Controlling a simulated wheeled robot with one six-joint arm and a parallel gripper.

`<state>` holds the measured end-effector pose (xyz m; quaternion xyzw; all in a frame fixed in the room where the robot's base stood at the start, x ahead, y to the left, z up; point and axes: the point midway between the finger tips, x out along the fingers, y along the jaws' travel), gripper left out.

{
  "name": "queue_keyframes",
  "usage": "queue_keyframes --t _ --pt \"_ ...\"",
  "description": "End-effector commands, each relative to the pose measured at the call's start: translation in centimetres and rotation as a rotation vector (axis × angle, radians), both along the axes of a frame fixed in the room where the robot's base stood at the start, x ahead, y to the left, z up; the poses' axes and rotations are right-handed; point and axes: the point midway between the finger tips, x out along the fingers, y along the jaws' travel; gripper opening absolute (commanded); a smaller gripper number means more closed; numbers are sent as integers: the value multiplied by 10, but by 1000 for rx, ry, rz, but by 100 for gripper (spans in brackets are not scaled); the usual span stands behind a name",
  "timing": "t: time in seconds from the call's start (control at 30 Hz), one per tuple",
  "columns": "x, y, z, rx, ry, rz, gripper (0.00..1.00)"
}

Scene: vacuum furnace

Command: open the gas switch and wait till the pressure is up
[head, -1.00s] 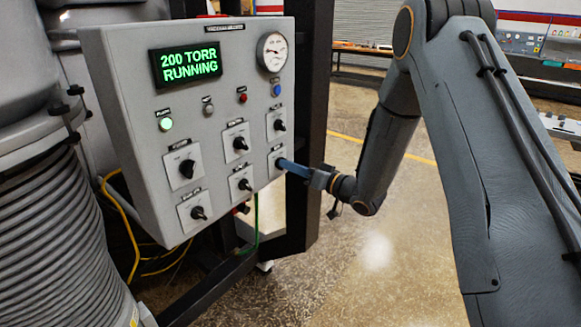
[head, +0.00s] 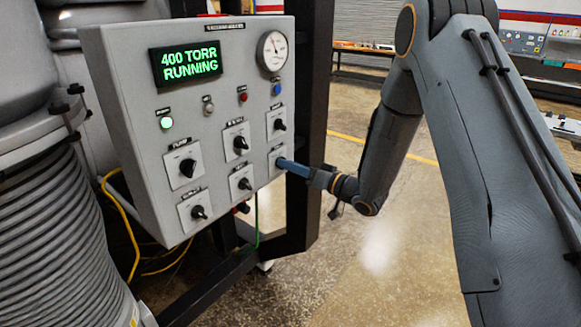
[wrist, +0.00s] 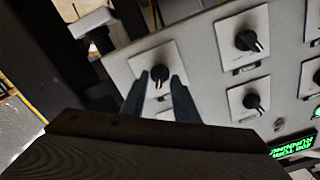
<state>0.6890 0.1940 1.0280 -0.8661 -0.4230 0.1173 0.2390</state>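The grey control panel (head: 130,120) carries several black knobs on white plates. Its green display (head: 187,63) reads "400 TORR RUNNING". The round gauge (head: 273,51) sits at the top right. The labels are too small to read.
A green lamp (head: 166,123) is lit on the panel. Other knobs, such as the one at the lower left (head: 198,212), sit close by. A black frame post (head: 308,120) stands behind the panel. Yellow cables (head: 132,225) hang below. The floor on the right is open.

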Motion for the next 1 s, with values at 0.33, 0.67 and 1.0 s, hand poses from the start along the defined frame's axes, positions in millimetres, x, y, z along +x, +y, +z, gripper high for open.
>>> queue_keyframes --t 0.33,0.67,1.0 --pt "-32 -42 -2 0 1 -3 27" --pt "-46 -58 0 1 1 0 27" --pt "-42 -61 -1 -38 5 -28 27"
